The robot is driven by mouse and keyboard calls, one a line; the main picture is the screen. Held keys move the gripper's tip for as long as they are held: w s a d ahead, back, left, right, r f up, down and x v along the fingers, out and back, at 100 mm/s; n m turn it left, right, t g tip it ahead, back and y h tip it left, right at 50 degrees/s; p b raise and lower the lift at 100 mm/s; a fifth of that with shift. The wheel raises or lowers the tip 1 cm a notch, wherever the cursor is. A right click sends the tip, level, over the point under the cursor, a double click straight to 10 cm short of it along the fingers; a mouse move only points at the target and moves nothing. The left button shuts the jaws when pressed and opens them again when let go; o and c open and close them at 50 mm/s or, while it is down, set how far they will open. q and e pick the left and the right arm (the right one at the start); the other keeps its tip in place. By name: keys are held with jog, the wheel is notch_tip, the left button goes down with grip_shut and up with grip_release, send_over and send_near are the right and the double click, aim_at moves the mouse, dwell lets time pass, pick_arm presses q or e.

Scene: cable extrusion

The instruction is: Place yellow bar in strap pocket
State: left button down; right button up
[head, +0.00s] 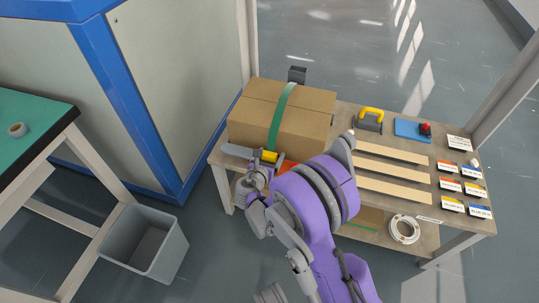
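A cardboard box (310,98) sits on the workbench with a green strap (282,112) running over its top and down the front. A short yellow bar (269,156) is at the lower front of the box, by the strap's lower end. I cannot tell whether it is inside a pocket of the strap. My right gripper (262,166) is right at the yellow bar, on the near side. Its fingertips are small and partly hidden, so their grip on the bar is unclear. My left gripper is not in view.
A grey flat piece (236,151) and an orange-red piece (287,166) lie near the box front. Wooden strips (393,170), a yellow-handled tool (370,118), a blue pad (407,129) and small labelled bins (450,185) fill the right side. A grey bin (145,240) stands on the floor.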

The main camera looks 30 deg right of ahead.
jog(key=shift+w+a+f, duration=0.15)
jog(key=shift+a+f, duration=0.2)
jog(key=shift+a, duration=0.05)
jog(key=shift+r+p, duration=0.3)
jog(key=shift+p, duration=0.1)
jog(key=shift+a+r+p, duration=0.15)
jog(key=shift+r+p, duration=0.15)
jog(key=shift+p, duration=0.05)
jog(key=s+a+r+m+g+y, duration=0.1)
jog(key=s+a+r+m+y, duration=0.2)
jog(key=s+m, duration=0.5)
jog(key=s+a+r+m+g+y+p, duration=0.1)
jog(key=s+a+r+m+g+y, duration=0.1)
jog(key=s+a+m, duration=0.4)
jog(key=s+a+r+m+g+y, duration=0.1)
jog(key=s+a+r+m+y, duration=0.3)
jog(key=s+m, duration=0.8)
jog(key=s+a+y, duration=0.1)
jog(key=s, duration=0.3)
jog(key=shift+y+p, duration=0.3)
jog(key=shift+p, duration=0.1)
jog(key=shift+a, duration=0.1)
